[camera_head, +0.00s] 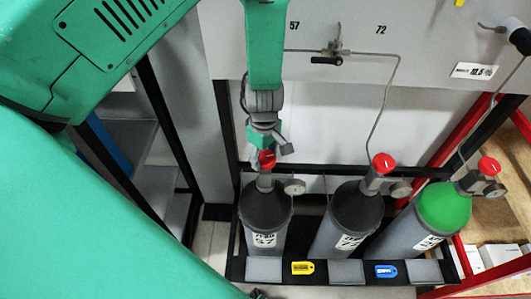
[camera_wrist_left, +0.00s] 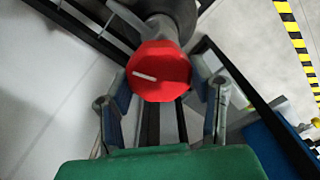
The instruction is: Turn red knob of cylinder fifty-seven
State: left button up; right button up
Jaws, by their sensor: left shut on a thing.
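The leftmost cylinder (camera_head: 267,215) is grey with a dark shoulder and stands under the number 57 on the wall panel. Its red knob (camera_head: 267,158) is partly covered by my left gripper (camera_head: 266,143), which comes down from above. In the left wrist view the red knob (camera_wrist_left: 158,70) is octagonal with a white mark, slightly tilted. The fingers of my left gripper (camera_wrist_left: 163,85) stand on both sides of it, shut on the knob. My right gripper is in neither view.
A middle grey cylinder (camera_head: 345,220) and a green-topped cylinder (camera_head: 443,207), both with red knobs, stand to the right in the black rack (camera_head: 420,271). Gauges (camera_head: 294,187) and thin pipes (camera_head: 388,95) are close by. Yellow and blue tags lie on the rack front.

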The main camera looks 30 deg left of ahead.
pick_arm(q)
jog(key=n, duration=0.4)
jog(key=shift+w+a+r+n, duration=0.15)
jog(key=shift+w+n, duration=0.1)
jog(key=shift+n, duration=0.15)
jog(key=n, duration=0.4)
jog(key=shift+s+n, duration=0.1)
jog(key=shift+n, duration=0.2)
jog(key=n, duration=0.4)
jog(key=shift+s, duration=0.1)
jog(key=shift+d+n, duration=0.25)
jog(key=shift+n, duration=1.55)
jog(key=o, duration=1.2)
jog(key=shift+s, duration=0.1)
jog(key=shift+c, duration=0.2)
jog(key=shift+s, duration=0.1)
